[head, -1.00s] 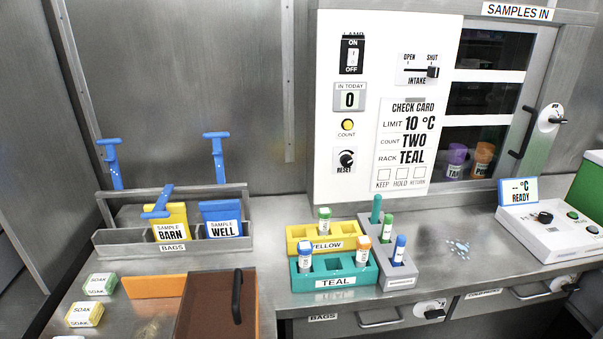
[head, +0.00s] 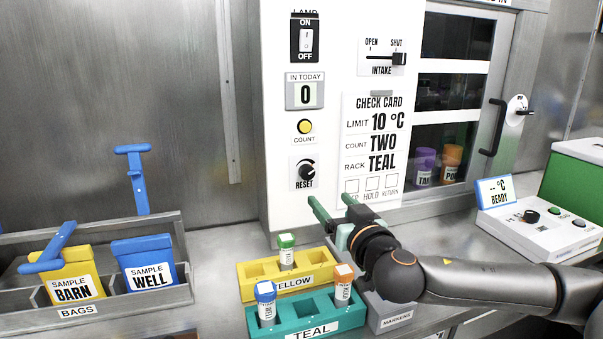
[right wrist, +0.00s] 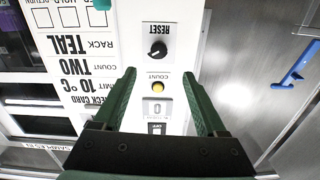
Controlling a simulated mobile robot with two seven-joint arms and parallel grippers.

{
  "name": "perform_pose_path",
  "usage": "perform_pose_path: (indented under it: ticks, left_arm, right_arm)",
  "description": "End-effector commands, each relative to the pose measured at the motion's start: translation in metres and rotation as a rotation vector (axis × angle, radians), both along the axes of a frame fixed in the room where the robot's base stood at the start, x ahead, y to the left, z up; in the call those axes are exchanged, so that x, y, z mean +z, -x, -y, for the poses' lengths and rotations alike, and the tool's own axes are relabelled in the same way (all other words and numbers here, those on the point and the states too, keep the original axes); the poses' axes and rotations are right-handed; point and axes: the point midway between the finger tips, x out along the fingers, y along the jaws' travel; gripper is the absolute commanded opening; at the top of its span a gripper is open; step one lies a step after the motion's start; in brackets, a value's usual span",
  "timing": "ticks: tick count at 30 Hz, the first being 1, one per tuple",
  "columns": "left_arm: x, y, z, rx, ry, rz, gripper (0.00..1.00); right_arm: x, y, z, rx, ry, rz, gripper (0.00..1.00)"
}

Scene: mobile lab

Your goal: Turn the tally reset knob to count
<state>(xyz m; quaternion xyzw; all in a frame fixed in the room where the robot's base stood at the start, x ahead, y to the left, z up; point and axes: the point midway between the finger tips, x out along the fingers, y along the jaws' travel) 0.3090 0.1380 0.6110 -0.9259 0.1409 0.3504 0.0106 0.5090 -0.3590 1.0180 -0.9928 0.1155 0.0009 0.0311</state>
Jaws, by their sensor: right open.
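The tally reset knob (head: 306,170) is a round black knob on a small plate marked RESET, low on the white panel. It also shows in the right wrist view (right wrist: 158,50), upside down, beyond the fingers. Above it in the head view are the yellow COUNT button (head: 305,126) and the IN TODAY counter (head: 305,93) reading 0. My right gripper (head: 331,205) is open and empty, below and slightly right of the knob and apart from it. In the right wrist view its green fingers (right wrist: 163,103) stand wide apart. My left gripper is not in view.
The yellow rack (head: 258,270) and teal rack (head: 290,331) with capped tubes stand below my right gripper. The check card (head: 374,140) and intake slider (head: 399,59) are right of the knob. The bag bin (head: 195,295) stands at left.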

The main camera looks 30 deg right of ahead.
Motion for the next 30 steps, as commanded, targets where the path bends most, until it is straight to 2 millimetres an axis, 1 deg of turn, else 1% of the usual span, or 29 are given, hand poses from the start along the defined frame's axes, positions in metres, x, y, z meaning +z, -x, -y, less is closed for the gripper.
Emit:
perform_pose_path:
  ticks: [4,8,11,16,21,27,30]
  left_arm:
    - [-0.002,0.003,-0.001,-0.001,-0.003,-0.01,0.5]
    - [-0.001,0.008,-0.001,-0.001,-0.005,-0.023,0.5]
    - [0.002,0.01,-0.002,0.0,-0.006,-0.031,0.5]
    - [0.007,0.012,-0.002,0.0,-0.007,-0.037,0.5]
    - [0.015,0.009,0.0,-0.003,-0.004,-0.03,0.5]
    - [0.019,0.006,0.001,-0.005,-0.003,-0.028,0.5]
    - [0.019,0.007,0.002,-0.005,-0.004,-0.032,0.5]
  right_arm:
    - [0.003,-0.001,0.002,-0.006,-0.003,0.009,0.74]
    - [0.005,-0.011,0.005,-0.008,-0.005,0.009,0.74]
    - [0.006,-0.025,0.008,-0.008,-0.004,0.009,0.74]
    - [0.006,-0.054,0.015,-0.007,-0.004,0.01,0.74]
    - [0.005,-0.081,0.022,-0.007,-0.004,0.01,0.74]
    - [0.004,-0.106,0.028,-0.006,-0.003,0.01,0.74]
    - [0.003,-0.114,0.03,-0.006,-0.004,0.009,0.74]
